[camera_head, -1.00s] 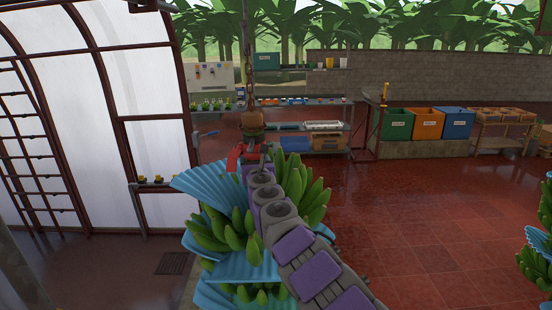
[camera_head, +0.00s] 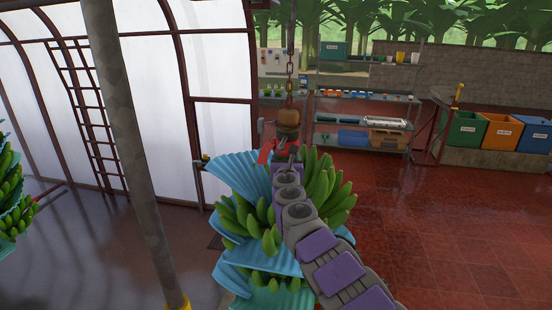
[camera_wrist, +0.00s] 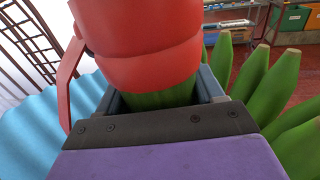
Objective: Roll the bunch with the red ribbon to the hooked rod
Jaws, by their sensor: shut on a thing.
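The bunch with the red ribbon (camera_head: 327,191) hangs upright from a chain and roller (camera_head: 290,115), with green bananas between blue sheets (camera_head: 243,177). The red ribbon (camera_head: 266,152) is wrapped around its stem near the top. In the wrist view the ribbon (camera_wrist: 140,42) fills the upper middle, just above my jaws. My gripper (camera_wrist: 165,100) is shut around the green stem (camera_wrist: 160,97) below the ribbon. In the head view my arm hides the jaws and part of the bunch. I cannot make out the hooked rod.
A grey post (camera_head: 135,150) with a yellow base stands left of the bunch. Another banana bunch (camera_head: 12,195) hangs at the left edge. Shelves (camera_head: 365,120) and coloured bins (camera_head: 500,132) stand behind. The red tiled floor (camera_head: 440,230) at right is open.

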